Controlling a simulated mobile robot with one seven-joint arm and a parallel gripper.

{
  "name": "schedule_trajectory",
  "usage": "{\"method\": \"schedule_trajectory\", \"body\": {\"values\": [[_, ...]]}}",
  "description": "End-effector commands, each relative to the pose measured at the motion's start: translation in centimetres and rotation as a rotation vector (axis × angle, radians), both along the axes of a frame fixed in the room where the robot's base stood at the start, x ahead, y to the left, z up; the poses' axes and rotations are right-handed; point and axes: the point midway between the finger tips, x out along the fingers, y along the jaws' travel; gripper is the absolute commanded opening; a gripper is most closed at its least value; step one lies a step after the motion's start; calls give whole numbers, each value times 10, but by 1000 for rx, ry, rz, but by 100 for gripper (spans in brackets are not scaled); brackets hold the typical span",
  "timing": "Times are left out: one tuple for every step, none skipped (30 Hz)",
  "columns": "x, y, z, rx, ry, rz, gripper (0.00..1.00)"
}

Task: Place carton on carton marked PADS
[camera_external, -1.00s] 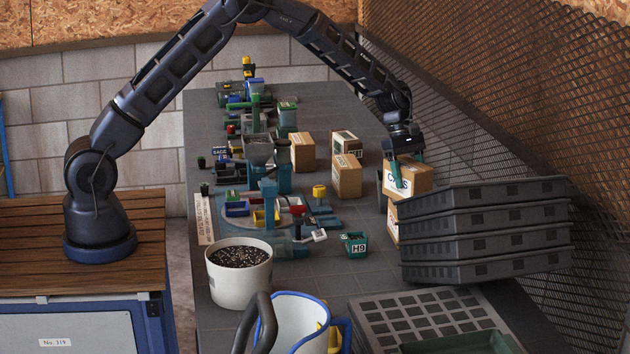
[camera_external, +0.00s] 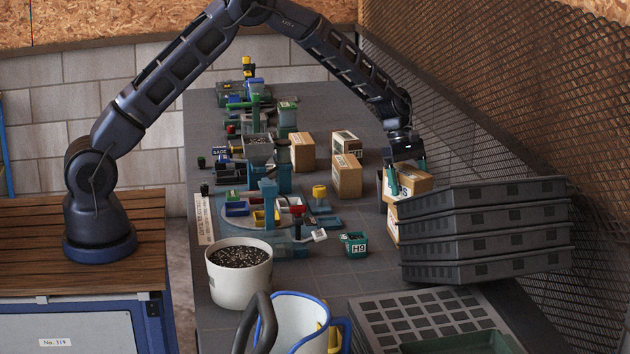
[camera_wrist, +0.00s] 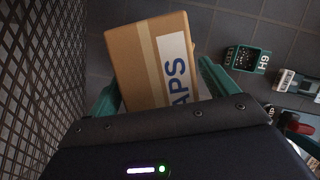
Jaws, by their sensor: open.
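A brown carton with a white label (camera_external: 415,184) sits high at the right of the bench, seemingly on a lower carton (camera_external: 391,224). In the wrist view the upper carton (camera_wrist: 136,60) shows blue letters ending in "APS". My gripper (camera_external: 406,172) is open, with one teal finger on each side of this carton. It also shows in the wrist view (camera_wrist: 160,88); whether the fingers touch the carton I cannot tell. The lower carton is mostly hidden. No label reading PADS is legible.
Stacked black trays (camera_external: 485,230) stand close in front of the cartons. A mesh wall (camera_external: 520,110) runs along the right. More cartons (camera_external: 347,178) stand to the left. A teal pot marked H9 (camera_external: 355,245) and a white soil bucket (camera_external: 240,285) stand nearer the camera.

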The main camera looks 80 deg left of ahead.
Motion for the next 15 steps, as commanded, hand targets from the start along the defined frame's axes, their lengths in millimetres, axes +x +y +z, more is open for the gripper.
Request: {"method": "schedule_trajectory", "body": {"values": [[0,1,4,1,-2,1,85],[0,2,7,1,-2,1,85],[-1,4,11,0,-2,1,85],[-2,6,15,1,-3,1,85],[-2,7,19,1,-3,1,85],[-3,10,26,1,-3,1,85],[-4,12,31,1,-3,0,85],[-5,14,37,1,-3,0,85],[-6,16,44,2,-4,0,85],[-7,19,50,1,-3,-1,85],[-8,21,55,1,-2,-1,85],[-9,23,63,1,-3,-1,85],[-10,26,68,2,-4,0,85],[-11,28,73,1,-3,-1,85],[-12,30,79,1,-2,0,85]]}}
